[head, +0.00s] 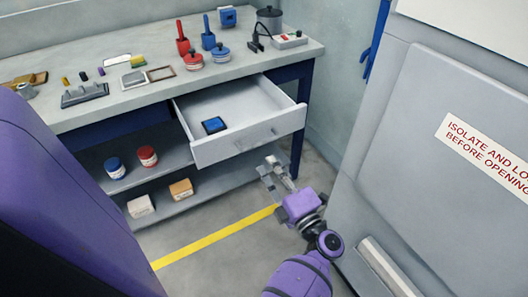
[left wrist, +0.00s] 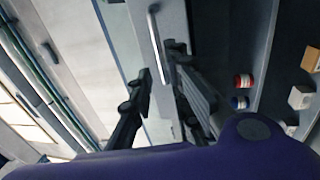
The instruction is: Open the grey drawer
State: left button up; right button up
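The grey drawer (head: 250,142) under the worktop is pulled out, and its inside shows with a blue item (head: 214,125) in it. Its front carries a bar handle, which shows as a pale bar in the left wrist view (left wrist: 158,45). My left gripper (head: 270,172) is just in front of and below the drawer front. In the left wrist view its two dark fingers (left wrist: 158,75) are apart, with the handle's end seen between them. I see no contact with the handle. My right gripper is not in view.
The workbench (head: 130,98) holds red and blue tools, pots and trays. Jars and small boxes (head: 181,188) sit on the shelves below. A grey cabinet (head: 420,150) with a warning label stands close on the right. The floor with a yellow line (head: 215,236) is clear.

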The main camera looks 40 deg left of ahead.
pick_arm(q)
jog(key=shift+v, duration=1.7)
